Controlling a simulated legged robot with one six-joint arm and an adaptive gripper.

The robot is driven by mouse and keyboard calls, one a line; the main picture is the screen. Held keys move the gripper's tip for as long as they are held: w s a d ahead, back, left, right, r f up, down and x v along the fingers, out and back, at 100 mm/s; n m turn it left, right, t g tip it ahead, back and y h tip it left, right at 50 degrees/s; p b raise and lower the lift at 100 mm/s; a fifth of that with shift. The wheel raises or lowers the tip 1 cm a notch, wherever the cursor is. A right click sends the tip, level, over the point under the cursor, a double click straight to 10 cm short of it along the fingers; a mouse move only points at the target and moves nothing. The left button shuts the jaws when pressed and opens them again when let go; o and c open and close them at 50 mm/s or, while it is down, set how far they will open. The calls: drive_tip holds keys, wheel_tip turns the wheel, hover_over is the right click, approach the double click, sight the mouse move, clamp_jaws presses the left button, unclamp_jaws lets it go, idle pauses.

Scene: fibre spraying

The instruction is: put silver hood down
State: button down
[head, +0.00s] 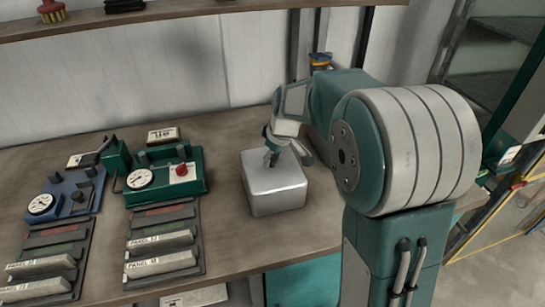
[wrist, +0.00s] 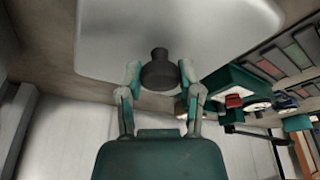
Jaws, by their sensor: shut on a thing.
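The silver hood (head: 273,186) is a box-like metal cover at the back right part of the workbench in the head view. My gripper (head: 286,150) is over its top and shut on the hood's dark knob. In the wrist view the hood's pale top (wrist: 110,38) fills the upper part, and my gripper's fingers (wrist: 160,76) close on both sides of the knob (wrist: 160,70). The hood looks level. It appears at or very near the bench surface; I cannot tell whether its underside touches.
A green device (head: 165,178) with a gauge and red knob stands left of the hood, and a blue device (head: 68,198) further left. Labelled panel racks (head: 162,245) lie in front of them. A shelf (head: 170,15) runs along the wall. Bench room is free around the hood.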

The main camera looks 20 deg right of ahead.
drive_tip(key=shift+c, duration=1.3)
unclamp_jaws()
drive_tip(key=v, duration=1.2)
drive_tip(key=shift+s, duration=0.15)
